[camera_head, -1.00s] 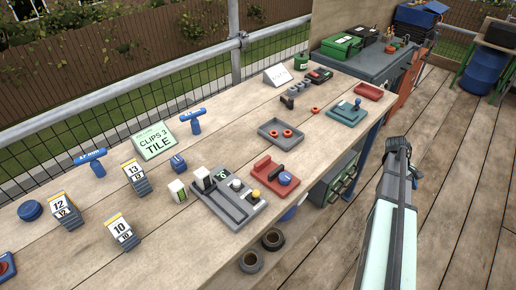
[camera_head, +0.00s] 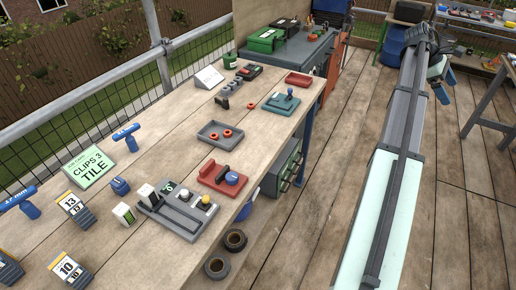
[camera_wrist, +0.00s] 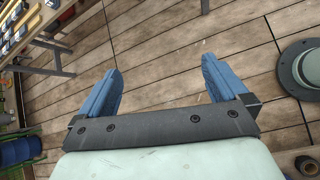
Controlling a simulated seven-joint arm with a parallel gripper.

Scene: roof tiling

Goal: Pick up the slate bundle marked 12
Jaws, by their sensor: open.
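A dark slate bundle (camera_head: 9,269) is cut off by the left edge of the head view; its number does not show now. It stands left of the bundle marked 10 (camera_head: 68,270) and below the bundle marked 13 (camera_head: 76,209), all on the wooden bench (camera_head: 165,256). My gripper (camera_head: 443,84) is at the upper right of the head view, out over the deck and far from the bundles. In the wrist view my gripper (camera_wrist: 161,66) has its two blue fingers wide apart, with only deck boards between them.
A job card (camera_head: 90,167) reading CLIPS 3 TILE, a grey tray (camera_head: 180,214), a red holder (camera_head: 222,181) and blue-handled tools (camera_head: 126,137) share the bench. A trestle table (camera_head: 490,103) stands at right. The deck between is open.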

